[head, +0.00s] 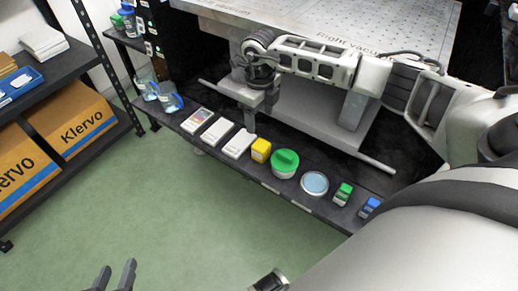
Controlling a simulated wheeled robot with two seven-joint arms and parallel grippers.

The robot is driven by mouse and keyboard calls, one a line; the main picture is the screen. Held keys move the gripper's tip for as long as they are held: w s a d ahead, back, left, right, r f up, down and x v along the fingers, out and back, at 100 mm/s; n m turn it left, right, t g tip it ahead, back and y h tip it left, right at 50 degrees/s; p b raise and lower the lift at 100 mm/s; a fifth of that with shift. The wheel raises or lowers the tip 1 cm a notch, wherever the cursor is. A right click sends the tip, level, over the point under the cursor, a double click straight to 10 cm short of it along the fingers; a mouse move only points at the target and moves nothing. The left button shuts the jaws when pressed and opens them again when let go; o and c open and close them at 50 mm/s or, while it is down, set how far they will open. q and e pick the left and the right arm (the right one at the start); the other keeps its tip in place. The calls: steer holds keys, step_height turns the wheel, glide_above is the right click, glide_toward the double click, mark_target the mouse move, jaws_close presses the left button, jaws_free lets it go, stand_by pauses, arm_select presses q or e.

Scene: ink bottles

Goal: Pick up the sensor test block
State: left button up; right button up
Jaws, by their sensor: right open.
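My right gripper (253,118) hangs over the back of the low black shelf, behind the white boxes and the yellow block. It is open, and nothing shows between its fingers. A yellow block (261,150), a green block (343,194) and a blue block (369,208) stand in the row on the shelf. No label readable here tells which one is the sensor test block. My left gripper (113,279) shows at the bottom left edge, over the floor, with its two fingers apart and empty.
The row on the black shelf (290,195) also holds white flat boxes (238,143), a green-lidded round tub (285,163), a blue round dish (314,184) and clear beakers (169,97). A perforated metal bench (400,35) lies behind. Cardboard boxes (82,128) fill the left rack. The green floor is clear.

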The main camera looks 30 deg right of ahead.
mark_target(261, 145)
step_height(261, 145, down, 7)
steer(key=b, duration=0.4)
steer(key=shift+a+b, duration=0.1)
steer(key=shift+b, duration=0.25)
steer(key=shift+s+f+b, duration=0.1)
steer(key=shift+f+b, duration=0.2)
steer(key=shift+f, duration=0.1)
steer(key=f+b, duration=0.3)
steer(key=shift+s+f, duration=0.25)
steer(key=shift+f, duration=0.45)
arm_select(q)
steer(key=w+d+f+h, duration=0.1)
steer(key=d+f, duration=0.2)
steer(key=f, duration=0.4)
steer(key=shift+w+d+m+h, duration=0.2)
steer(key=shift+w+m+h, duration=0.1)
steer(key=shift+w+m, duration=0.1)
arm_select(e)
steer(key=shift+r, duration=0.1)
arm_select(q)
steer(key=shift+f, duration=0.1)
arm_select(e)
steer(key=c, duration=1.1)
